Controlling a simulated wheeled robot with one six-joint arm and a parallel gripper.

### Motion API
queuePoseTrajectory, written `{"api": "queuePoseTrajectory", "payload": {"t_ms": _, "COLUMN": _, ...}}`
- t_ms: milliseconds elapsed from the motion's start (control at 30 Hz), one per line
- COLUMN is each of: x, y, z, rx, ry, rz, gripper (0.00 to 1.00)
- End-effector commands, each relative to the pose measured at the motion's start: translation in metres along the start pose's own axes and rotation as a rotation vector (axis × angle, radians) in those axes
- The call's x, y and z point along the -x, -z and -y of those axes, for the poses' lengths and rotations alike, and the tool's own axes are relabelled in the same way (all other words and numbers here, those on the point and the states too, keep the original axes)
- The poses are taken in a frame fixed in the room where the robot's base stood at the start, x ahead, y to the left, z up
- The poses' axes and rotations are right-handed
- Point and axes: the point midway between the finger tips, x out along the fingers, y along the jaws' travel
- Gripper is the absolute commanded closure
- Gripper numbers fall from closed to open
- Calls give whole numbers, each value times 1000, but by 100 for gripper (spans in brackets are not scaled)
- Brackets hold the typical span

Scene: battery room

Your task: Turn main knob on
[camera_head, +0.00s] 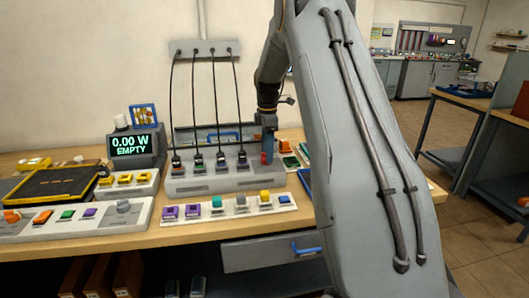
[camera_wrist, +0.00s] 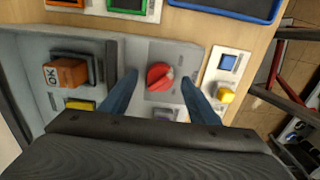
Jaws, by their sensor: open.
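The red knob (camera_wrist: 160,76) sits on a grey square plate in the wrist view, its ridge set at a slant. My gripper (camera_wrist: 158,80) is open, with one blue finger on each side of the knob and a visible gap at both sides. In the head view my gripper (camera_head: 267,143) points down at the right end of the grey charging unit (camera_head: 212,181). The knob is mostly hidden there, with only a bit of red showing beside the fingers. I cannot read any marks around the knob.
An orange block (camera_wrist: 67,73) sits in a slot left of the knob. A white strip with a blue button (camera_wrist: 228,62) and a yellow one lies to the right. A display (camera_head: 131,144) reads 0.00 W EMPTY.

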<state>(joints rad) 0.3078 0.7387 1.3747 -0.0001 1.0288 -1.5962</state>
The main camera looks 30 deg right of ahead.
Motion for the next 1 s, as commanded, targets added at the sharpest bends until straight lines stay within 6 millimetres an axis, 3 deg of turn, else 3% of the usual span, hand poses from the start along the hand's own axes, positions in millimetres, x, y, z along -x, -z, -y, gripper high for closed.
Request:
{"api": "queuePoseTrajectory", "payload": {"t_ms": 167, "x": -13, "y": 2, "z": 0, "rx": 3, "ry": 0, "rz": 0, "gripper": 45}}
{"api": "queuePoseTrajectory", "payload": {"t_ms": 433, "x": -15, "y": 2, "z": 0, "rx": 2, "ry": -1, "rz": 0, "gripper": 45}}
{"api": "queuePoseTrajectory", "payload": {"t_ms": 467, "x": -15, "y": 2, "z": 0, "rx": 2, "ry": -1, "rz": 0, "gripper": 47}}
{"api": "queuePoseTrajectory", "payload": {"t_ms": 700, "x": -15, "y": 2, "z": 0, "rx": 2, "ry": -2, "rz": 0, "gripper": 86}}
{"api": "queuePoseTrajectory", "payload": {"t_ms": 767, "x": -15, "y": 12, "z": 2, "rx": 5, "ry": -1, "rz": 0, "gripper": 86}}
{"api": "queuePoseTrajectory", "payload": {"t_ms": 1000, "x": -15, "y": 6, "z": -1, "rx": -24, "ry": -3, "rz": -1, "gripper": 86}}
